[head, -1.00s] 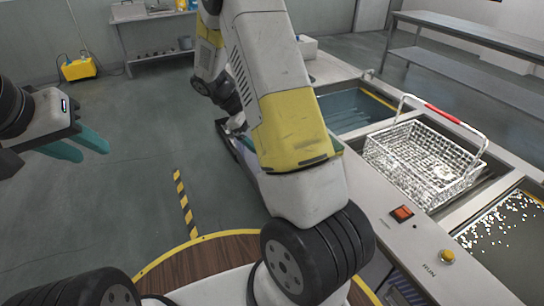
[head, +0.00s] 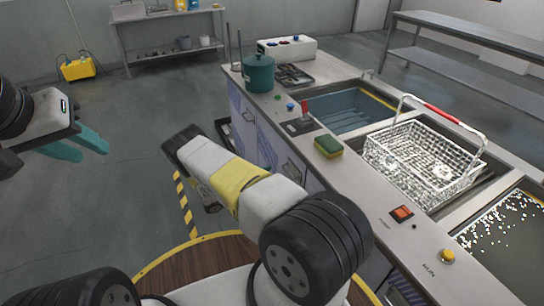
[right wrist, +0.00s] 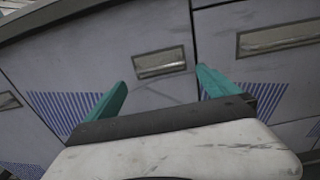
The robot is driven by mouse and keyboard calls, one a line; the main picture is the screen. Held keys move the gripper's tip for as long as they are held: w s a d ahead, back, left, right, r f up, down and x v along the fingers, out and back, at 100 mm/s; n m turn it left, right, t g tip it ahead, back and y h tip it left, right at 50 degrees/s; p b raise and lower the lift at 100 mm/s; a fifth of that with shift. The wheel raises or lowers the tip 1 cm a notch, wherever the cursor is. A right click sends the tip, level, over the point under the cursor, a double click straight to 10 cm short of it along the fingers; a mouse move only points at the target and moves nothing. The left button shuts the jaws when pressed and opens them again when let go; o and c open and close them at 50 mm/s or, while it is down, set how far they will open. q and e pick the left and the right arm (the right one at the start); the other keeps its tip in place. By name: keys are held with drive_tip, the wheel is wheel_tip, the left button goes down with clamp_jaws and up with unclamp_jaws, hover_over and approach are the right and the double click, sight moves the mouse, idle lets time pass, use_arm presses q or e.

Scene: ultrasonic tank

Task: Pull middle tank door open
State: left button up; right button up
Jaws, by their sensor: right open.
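The tank bench's front has several grey panels with recessed metal handles; part of that front (head: 290,160) shows in the head view. In the right wrist view, the panel in the middle (right wrist: 85,55) has its handle (right wrist: 160,63) straight ahead, and looks shut. My right gripper (right wrist: 162,88) is open and empty, its teal fingers on either side below this handle, apparently not gripping it. My left gripper (head: 93,152) is open and empty, far left, away from the bench.
The bench top carries a wire basket (head: 420,160) with a red handle, a green pot (head: 258,74), a sponge (head: 328,147) and a red switch (head: 401,213). Another handle (right wrist: 280,38) is at right in the wrist view.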

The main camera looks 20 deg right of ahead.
sight(288, 173)
drive_tip(key=d, duration=0.7)
drive_tip(key=shift+w+d, duration=0.2)
drive_tip(key=shift+w, duration=0.1)
